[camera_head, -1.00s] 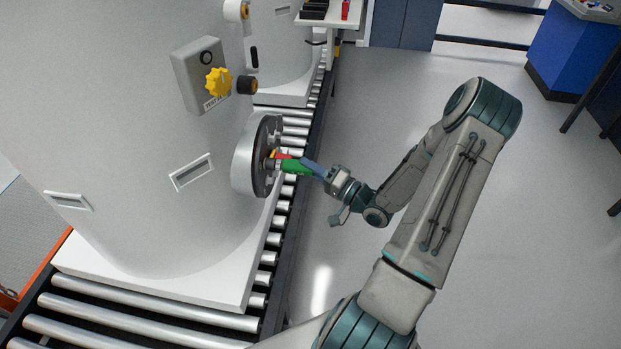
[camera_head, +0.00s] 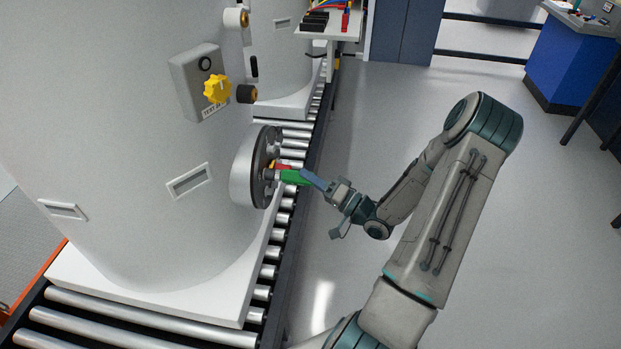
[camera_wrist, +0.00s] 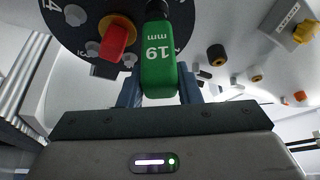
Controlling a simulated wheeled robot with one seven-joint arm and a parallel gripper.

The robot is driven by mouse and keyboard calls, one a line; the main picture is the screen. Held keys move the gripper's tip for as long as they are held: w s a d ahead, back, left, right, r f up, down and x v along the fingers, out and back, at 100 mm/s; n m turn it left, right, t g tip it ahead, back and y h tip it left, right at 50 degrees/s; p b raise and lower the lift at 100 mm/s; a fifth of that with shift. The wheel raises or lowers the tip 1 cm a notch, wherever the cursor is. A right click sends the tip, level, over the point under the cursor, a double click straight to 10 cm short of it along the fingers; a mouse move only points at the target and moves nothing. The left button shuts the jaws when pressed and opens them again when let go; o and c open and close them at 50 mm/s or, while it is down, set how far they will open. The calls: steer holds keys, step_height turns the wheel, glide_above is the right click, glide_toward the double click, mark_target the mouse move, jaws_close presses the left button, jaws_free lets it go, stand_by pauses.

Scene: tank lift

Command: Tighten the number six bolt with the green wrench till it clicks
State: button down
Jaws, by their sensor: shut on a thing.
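The green wrench (camera_head: 293,177), marked "19 mm" in the wrist view (camera_wrist: 158,65), is between the blue fingers of my gripper (camera_head: 312,181), which is shut on it. The wrench's far end reaches the dark face of a round flange (camera_wrist: 65,35) on the side of the white tank (camera_head: 120,140). The flange carries several bolts around its edge, and one number on it reads like 4. The wrench's head and the bolt there are cut off or hidden, so I cannot tell the bolt's number or how the wrench sits on it.
A red piece with an orange ring (camera_wrist: 115,42) sits on the flange, left of the wrench. A box with a yellow knob (camera_head: 216,89) is on the tank above. A roller conveyor (camera_head: 140,316) runs under the tank.

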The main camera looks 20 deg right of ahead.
steer(key=shift+a, duration=0.1)
steer(key=shift+r, duration=0.1)
steer(key=m+p, duration=0.1)
steer(key=p, duration=0.2)
steer(key=shift+r+m+h, duration=0.3)
steer(key=shift+m, duration=0.1)
steer(key=m+p, duration=0.2)
steer(key=p, duration=0.1)
steer(key=m+g+h+p, duration=0.1)
steer(key=m+p, duration=0.1)
steer(key=p, duration=0.1)
steer(key=shift+w+a+h, duration=0.1)
steer(key=shift+h, duration=0.2)
steer(key=m+g+p, duration=0.2)
steer(key=m+p, duration=0.2)
steer(key=p, duration=0.1)
steer(key=shift+h+p, duration=0.4)
steer(key=m+g+p, duration=0.2)
steer(key=m+p, duration=0.2)
steer(key=p, duration=0.1)
steer(key=shift+a+f, duration=0.1)
steer(key=shift+f, duration=0.4)
steer(key=s+d, duration=0.8)
steer(key=d, duration=0.4)
steer(key=shift+s+d+p, duration=0.2)
steer(key=shift+d+p, duration=0.05)
steer(key=shift+p, duration=0.05)
